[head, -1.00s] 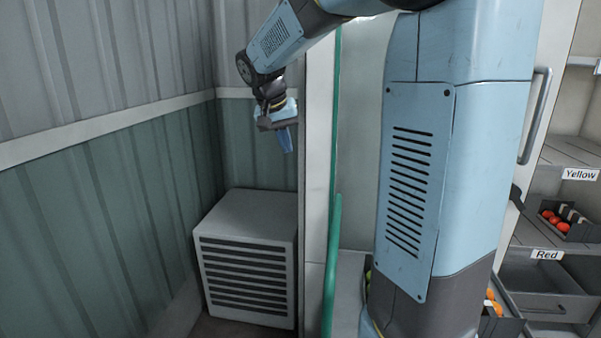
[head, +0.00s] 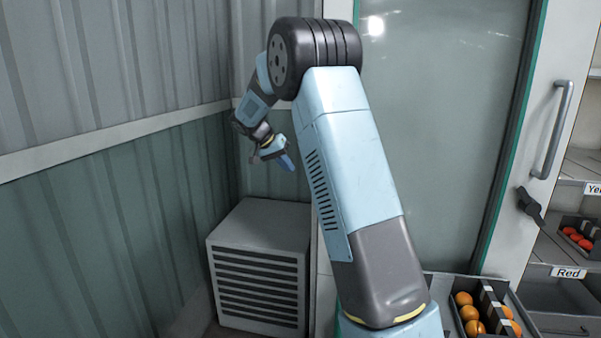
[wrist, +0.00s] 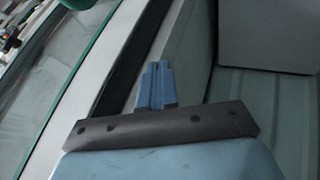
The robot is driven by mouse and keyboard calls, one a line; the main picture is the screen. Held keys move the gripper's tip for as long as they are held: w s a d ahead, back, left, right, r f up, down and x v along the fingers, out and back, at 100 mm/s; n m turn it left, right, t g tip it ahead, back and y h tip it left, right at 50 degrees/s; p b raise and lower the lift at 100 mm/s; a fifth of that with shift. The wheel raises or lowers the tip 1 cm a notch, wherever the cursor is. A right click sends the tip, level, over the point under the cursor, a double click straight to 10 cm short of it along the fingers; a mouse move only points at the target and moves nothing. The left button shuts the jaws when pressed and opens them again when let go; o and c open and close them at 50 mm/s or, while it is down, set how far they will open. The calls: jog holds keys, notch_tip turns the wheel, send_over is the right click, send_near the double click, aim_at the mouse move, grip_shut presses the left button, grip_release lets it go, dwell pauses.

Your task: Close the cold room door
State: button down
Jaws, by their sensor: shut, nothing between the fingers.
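The cold room door (head: 440,140) fills the middle right of the head view as a glass panel with green edging in a white frame. Its upright grey bar handle (head: 557,130) is on the right stile, with a dark lever (head: 530,205) below it. Shelves show to the right of this stile. My arm covers the panel's left side, so I cannot tell how far the door stands open. My gripper (head: 287,160) is shut and empty, left of the door above a grey louvred unit. In the wrist view its blue fingers (wrist: 155,85) are together beside a dark strip.
The louvred unit (head: 258,268) stands in the corner under the green and grey ribbed walls (head: 110,220). A tray (head: 478,280) of orange fruit is below the glass. Shelves labelled Red (head: 568,272) hold trays at far right.

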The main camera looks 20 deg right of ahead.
jog(key=s+d+f, duration=0.1)
jog(key=d+f, duration=0.6)
jog(key=d, duration=0.1)
jog(key=shift+s+d, duration=0.3)
jog(key=shift+s, duration=0.1)
